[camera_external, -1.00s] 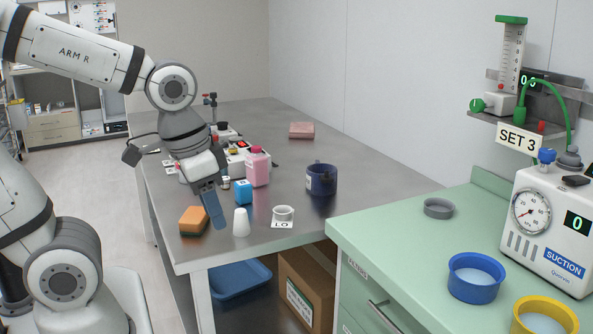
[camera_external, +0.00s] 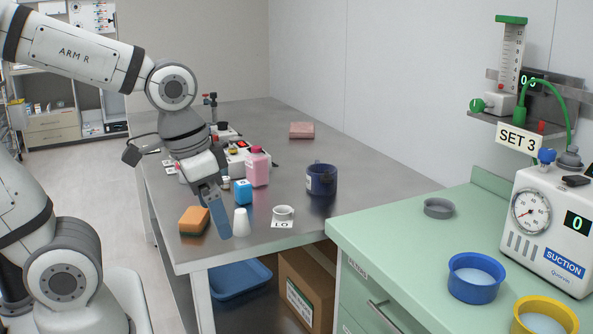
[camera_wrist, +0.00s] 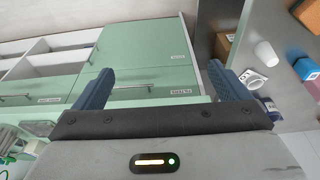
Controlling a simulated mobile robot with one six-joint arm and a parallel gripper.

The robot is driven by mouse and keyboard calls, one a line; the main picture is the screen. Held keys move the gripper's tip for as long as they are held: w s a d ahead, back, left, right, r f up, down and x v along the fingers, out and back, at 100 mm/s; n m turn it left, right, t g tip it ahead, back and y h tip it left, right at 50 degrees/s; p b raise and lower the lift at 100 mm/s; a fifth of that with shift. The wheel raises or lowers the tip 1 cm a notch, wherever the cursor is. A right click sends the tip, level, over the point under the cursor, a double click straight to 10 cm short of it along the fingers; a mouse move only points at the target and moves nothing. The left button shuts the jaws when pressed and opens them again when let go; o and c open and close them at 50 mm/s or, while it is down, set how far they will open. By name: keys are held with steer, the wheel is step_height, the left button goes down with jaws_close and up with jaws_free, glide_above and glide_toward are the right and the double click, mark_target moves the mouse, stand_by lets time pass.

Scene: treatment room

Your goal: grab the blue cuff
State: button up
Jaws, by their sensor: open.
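The blue cuff, a short round blue ring with a pale inside (camera_external: 473,291), sits on the green counter at the lower right of the external view. I cannot make it out in the wrist view. My gripper (camera_external: 224,222) is over the front of the metal table, far to the left of the cuff, with its blue fingers pointing down. In the wrist view my gripper (camera_wrist: 160,72) shows its two blue fingers wide apart with nothing between them.
The green counter (camera_external: 385,232) also holds a yellow ring (camera_external: 545,331), a grey ring (camera_external: 438,208) and the suction unit (camera_external: 545,235). On the metal table an orange sponge (camera_external: 192,221), a white cup (camera_external: 241,222) and a dark blue mug (camera_external: 322,180) stand near my gripper.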

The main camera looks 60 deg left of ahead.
steer(key=shift+o, duration=0.3)
steer(key=w+a+r+n, duration=0.1)
steer(key=w+a+r, duration=0.15)
steer(key=w, duration=0.45)
steer(key=w+a+r+n, duration=0.1)
steer(key=w+a, duration=0.2)
steer(key=w, duration=0.3)
steer(key=n+y+p, duration=0.3)
steer(key=n, duration=0.3)
glide_above(321, 175)
steer(key=a, duration=0.2)
step_height(321, 175, down, 14)
steer(key=shift+t, duration=0.4)
steer(key=shift+p+x, duration=1.15)
steer(key=shift+x, duration=2.9)
steer(key=shift+c, duration=0.2)
